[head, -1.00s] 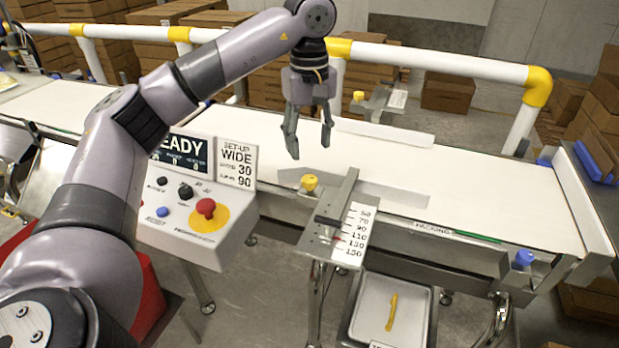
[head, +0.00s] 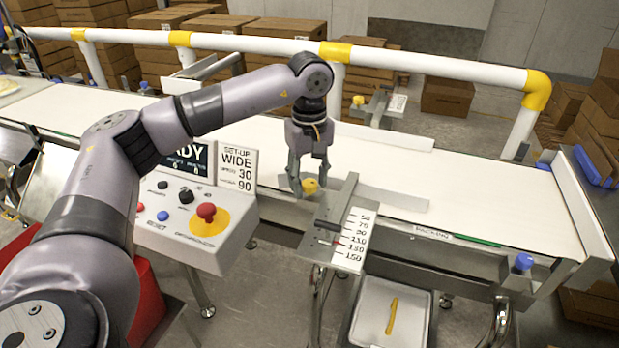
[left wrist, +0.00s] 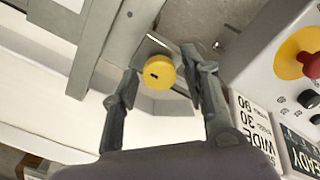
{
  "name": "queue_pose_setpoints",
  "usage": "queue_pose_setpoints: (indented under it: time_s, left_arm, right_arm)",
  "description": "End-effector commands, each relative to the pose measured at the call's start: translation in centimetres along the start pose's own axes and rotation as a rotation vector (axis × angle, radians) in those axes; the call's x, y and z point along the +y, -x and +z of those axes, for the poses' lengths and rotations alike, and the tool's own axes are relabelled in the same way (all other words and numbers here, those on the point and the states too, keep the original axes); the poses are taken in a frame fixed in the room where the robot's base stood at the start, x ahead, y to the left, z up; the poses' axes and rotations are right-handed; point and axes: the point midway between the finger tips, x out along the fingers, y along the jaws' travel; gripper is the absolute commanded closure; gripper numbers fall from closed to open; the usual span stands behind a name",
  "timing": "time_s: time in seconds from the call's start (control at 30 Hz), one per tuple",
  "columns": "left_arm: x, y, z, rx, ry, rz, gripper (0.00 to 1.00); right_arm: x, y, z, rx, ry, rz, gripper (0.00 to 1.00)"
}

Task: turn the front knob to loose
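The front knob (head: 310,186) is yellow and sits on the near guide-rail bracket, beside the plate with the printed scale (head: 352,240). My left gripper (head: 308,190) points down at the knob, its fingers open on either side of it. In the left wrist view, the knob (left wrist: 159,71) shows a dark slot on its top and lies between the two fingertips (left wrist: 158,80), with a gap visible on both sides. My right gripper is not in view.
The control panel (head: 185,225) with a red mushroom button (head: 206,211) stands left of the knob. A second yellow knob (head: 358,100) is on the far side of the belt (head: 480,185). A tray (head: 362,318) holding a yellow strip sits below.

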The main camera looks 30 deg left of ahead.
Motion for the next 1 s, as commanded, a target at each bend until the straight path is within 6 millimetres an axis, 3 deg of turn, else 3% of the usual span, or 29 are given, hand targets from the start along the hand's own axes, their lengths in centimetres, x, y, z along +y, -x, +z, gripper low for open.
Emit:
queue_pose_setpoints:
  time_s: [0.57,1.0]
  left_arm:
    - [0.0,0.04,0.0,0.0,0.0,0.0,0.99]
    - [0.01,0.03,0.0,0.0,0.094,-0.001,1.0]
  right_arm:
    - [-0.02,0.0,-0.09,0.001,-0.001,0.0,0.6]
    - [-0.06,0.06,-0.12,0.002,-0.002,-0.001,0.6]
